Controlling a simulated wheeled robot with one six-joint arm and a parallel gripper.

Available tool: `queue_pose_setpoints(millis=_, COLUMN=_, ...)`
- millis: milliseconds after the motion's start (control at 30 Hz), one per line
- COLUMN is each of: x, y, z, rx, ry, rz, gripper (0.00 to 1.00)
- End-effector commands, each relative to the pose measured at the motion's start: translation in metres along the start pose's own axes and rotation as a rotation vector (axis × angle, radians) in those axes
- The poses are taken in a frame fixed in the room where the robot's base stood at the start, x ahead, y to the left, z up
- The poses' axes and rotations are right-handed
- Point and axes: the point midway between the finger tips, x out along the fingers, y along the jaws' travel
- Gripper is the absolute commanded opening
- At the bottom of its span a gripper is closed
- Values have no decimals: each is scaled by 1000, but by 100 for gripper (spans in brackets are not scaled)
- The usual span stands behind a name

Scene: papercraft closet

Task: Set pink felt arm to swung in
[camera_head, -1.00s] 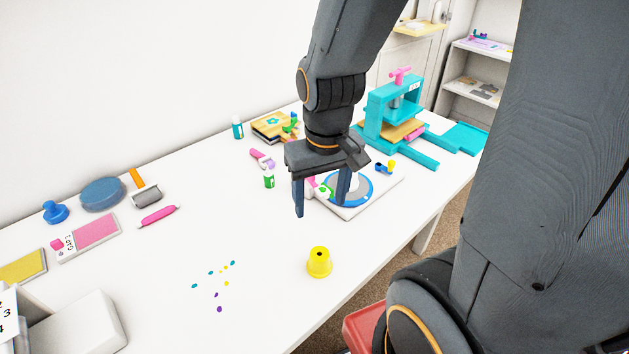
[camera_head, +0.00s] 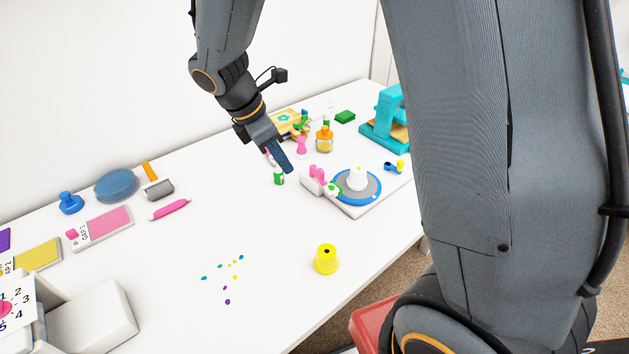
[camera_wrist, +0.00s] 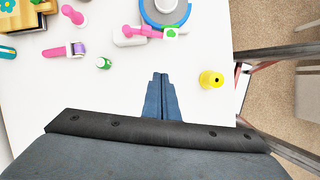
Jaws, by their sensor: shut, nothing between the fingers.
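The pink felt arm (camera_head: 318,173) is a small pink piece with a green tip part, on a white block beside the blue-rimmed round turntable (camera_head: 373,197). In the wrist view the pink arm (camera_wrist: 137,31) reaches from its white block toward the turntable (camera_wrist: 152,22), with the green part at the turntable's rim. A white round piece (camera_head: 357,180) stands on the turntable. My gripper (camera_head: 288,170) is shut and empty, left of the white block in the head view. In the wrist view its fingers (camera_wrist: 160,76) lie together, apart from the arm and just below it in the picture.
A green bottle (camera_head: 279,176) stands close by my fingers. A yellow cup (camera_head: 326,259) stands on the front of the table. The teal press (camera_head: 382,122) is at the back right. The table's middle is mostly clear.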

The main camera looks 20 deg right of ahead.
Motion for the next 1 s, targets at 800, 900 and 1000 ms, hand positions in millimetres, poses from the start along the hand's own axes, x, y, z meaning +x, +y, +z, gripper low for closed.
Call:
queue_pose_setpoints(millis=800, x=79, y=-2, z=1, rx=4, ry=1, rz=-6, gripper=0)
queue_pose_setpoints(millis=900, x=97, y=-2, z=1, rx=4, ry=0, rz=-5, gripper=0)
queue_pose_setpoints(millis=1000, x=104, y=-2, z=12, rx=7, ry=1, rz=-3, gripper=0)
